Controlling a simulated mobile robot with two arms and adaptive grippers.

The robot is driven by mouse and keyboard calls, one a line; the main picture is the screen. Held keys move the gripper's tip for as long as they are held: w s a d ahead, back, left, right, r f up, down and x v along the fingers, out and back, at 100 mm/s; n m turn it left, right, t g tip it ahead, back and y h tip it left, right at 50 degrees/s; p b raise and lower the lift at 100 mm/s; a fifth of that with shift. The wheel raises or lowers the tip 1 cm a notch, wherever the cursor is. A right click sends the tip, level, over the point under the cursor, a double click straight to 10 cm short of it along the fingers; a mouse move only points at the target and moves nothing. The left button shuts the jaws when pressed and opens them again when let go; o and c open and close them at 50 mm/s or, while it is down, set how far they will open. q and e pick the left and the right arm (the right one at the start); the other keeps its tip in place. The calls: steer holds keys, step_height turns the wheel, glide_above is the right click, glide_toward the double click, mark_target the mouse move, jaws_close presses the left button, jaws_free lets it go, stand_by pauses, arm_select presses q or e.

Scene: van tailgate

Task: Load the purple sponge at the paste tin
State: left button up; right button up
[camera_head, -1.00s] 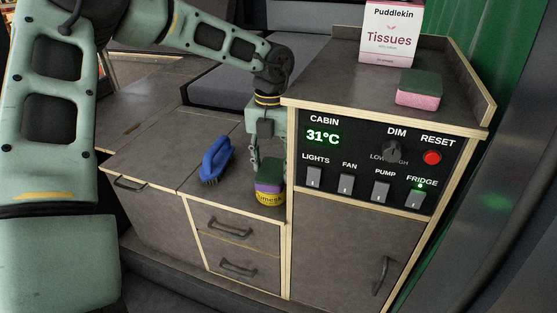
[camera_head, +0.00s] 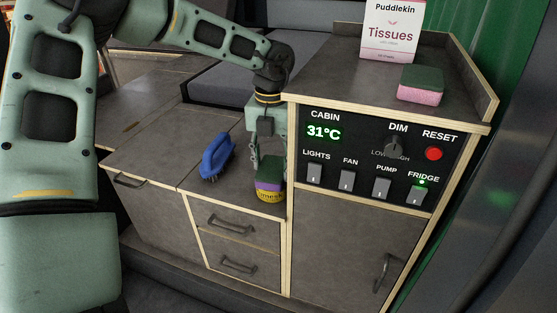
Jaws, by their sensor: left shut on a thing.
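The purple sponge (camera_head: 269,186) has a green top layer and a purple lower layer. It is at the mouth of the yellow paste tin (camera_head: 270,196), right over it. I cannot tell how firmly it presses on the paste. The tin stands on the low counter beside the tall cabinet. My left gripper (camera_head: 268,166) points down from above and is shut on the sponge; its fingertips are small and partly hidden by the sponge. My right gripper is not in view.
A blue brush (camera_head: 217,158) lies on the low counter (camera_head: 160,158) left of the tin. The tall cabinet with its switch panel (camera_head: 366,163) stands close on the right. On its top are a pink-green sponge (camera_head: 421,85) and a tissue box (camera_head: 391,32).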

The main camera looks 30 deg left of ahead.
mark_target(273, 166)
arm_select(q)
steer(key=shift+f+b, duration=0.3)
steer(key=shift+b, duration=0.05)
stand_by(0.9)
steer(key=shift+s+f+b, duration=0.1)
steer(key=shift+b, duration=0.35)
stand_by(0.9)
stand_by(0.5)
steer(key=shift+r+p, duration=0.3)
steer(key=shift+r, duration=0.4)
steer(key=shift+r+p, duration=1.2)
steer(key=shift+r, duration=1.7)
steer(key=shift+f, duration=0.1)
